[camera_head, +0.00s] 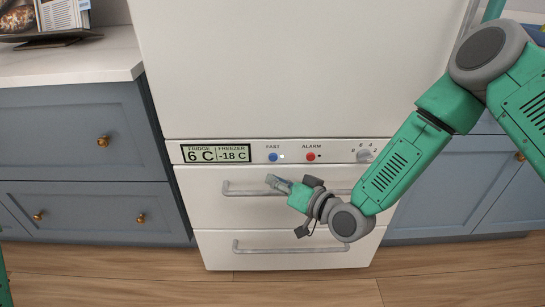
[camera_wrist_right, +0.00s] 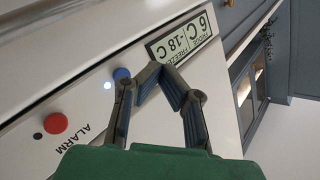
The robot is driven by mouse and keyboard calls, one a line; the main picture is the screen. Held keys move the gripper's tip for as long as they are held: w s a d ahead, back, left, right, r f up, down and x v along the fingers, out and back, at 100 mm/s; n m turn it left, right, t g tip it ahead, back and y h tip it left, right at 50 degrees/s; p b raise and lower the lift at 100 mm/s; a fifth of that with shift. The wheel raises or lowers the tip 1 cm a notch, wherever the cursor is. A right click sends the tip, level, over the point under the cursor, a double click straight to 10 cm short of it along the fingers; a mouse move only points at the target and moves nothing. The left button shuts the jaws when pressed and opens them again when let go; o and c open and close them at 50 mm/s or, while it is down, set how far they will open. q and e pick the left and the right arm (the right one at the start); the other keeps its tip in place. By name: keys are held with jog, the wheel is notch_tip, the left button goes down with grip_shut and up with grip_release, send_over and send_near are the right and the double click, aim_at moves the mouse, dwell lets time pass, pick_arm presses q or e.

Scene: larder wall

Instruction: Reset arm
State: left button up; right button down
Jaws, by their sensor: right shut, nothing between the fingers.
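My right arm (camera_head: 400,160) comes in from the right, and its gripper (camera_head: 272,180) is in front of the white fridge-freezer (camera_head: 300,70). The gripper is shut and empty. It hovers just below the control panel and in front of the upper drawer handle (camera_head: 235,189), part of which the gripper hides. In the right wrist view the fingers (camera_wrist_right: 155,72) meet near the display (camera_wrist_right: 182,38) and the blue button (camera_wrist_right: 121,74); I cannot tell whether they touch the panel. My left gripper is not in view; only a green bit shows at the lower left edge.
The panel has a FAST blue button (camera_head: 273,157), an ALARM red button (camera_head: 311,156) and a dial (camera_head: 364,155). A lower drawer handle (camera_head: 290,248) is below. Blue-grey cabinets (camera_head: 70,150) flank the fridge. The wooden floor (camera_head: 300,290) in front is clear.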

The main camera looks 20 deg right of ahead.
jog(key=shift+s+a, duration=0.1)
jog(key=shift+s, duration=0.15)
jog(key=s+d+f+n+g+h+p, duration=0.1)
jog(key=s+f+g+h+p, duration=0.25)
jog(key=s, duration=0.55)
jog(key=s+d+f+n+g+p, duration=0.1)
jog(key=s+f+g+p, duration=0.2)
jog(key=s+f+g, duration=0.45)
jog(key=s+d+r+g+h+p, duration=0.1)
jog(key=s+d+h, duration=0.1)
jog(key=s+d, duration=0.3)
jog(key=s+d+r+g+h+p, duration=0.1)
jog(key=s+d, duration=0.4)
jog(key=s, duration=0.7)
jog(key=shift+d+r+g+h+p, duration=0.2)
jog(key=shift+g+h+p, duration=0.2)
jog(key=shift+h+p, duration=0.3)
